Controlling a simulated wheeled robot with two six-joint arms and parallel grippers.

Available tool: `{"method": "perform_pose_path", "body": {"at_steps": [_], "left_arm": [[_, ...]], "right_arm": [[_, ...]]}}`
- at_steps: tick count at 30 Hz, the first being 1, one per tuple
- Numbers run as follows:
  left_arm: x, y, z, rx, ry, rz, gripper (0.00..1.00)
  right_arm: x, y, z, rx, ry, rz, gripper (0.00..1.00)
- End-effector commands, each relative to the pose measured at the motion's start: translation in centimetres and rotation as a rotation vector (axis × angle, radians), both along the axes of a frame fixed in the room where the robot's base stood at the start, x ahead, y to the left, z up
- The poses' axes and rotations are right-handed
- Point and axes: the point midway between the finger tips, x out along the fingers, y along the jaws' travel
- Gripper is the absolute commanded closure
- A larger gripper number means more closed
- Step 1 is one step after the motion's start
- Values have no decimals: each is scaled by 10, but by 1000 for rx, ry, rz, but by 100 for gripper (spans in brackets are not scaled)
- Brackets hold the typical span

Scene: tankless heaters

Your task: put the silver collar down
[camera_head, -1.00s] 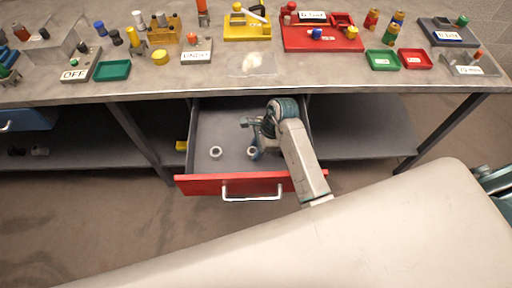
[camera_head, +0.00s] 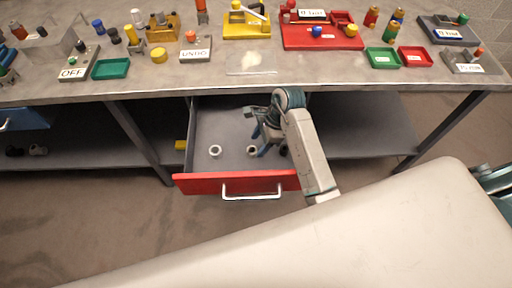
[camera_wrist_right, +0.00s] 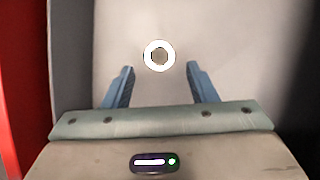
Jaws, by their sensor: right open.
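Two pale silver collars lie in the open drawer (camera_head: 232,128). One collar (camera_head: 215,151) is left of the middle and the other collar (camera_head: 252,150) is nearer my right gripper (camera_head: 262,146). In the right wrist view one ring-shaped collar (camera_wrist_right: 160,56) lies flat on the drawer floor, just beyond and between the spread blue fingertips (camera_wrist_right: 160,70). No finger touches it there. The right gripper is open and empty, over the drawer. My left gripper is not in view.
The drawer's red front (camera_head: 205,185) with its handle is pulled out below the bench (camera_head: 330,80). Trays, labelled blocks and coloured parts stand on the benchtop. The drawer's left half has free floor. A red wall (camera_wrist_right: 18,80) shows close in the right wrist view.

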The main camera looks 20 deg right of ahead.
Motion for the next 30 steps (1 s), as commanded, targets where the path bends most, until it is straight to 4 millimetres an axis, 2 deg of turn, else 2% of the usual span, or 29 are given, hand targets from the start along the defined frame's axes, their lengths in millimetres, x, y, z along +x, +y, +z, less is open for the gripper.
{"method": "perform_pose_path", "body": {"at_steps": [1,5,6,8,10,16,30], "left_arm": [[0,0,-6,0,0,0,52],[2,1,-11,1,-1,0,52],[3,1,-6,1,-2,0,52],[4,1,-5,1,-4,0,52],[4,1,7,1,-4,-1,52],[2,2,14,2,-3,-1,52],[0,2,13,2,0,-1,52]], "right_arm": [[1,-6,9,-5,-8,-1,48],[0,-18,38,-5,-7,0,48],[0,-21,49,-3,-5,0,48],[-1,-25,59,-4,-5,0,48],[-2,-27,70,-2,1,-1,48],[-2,-32,79,-2,1,-1,48],[-2,-33,78,0,-1,0,48]]}}
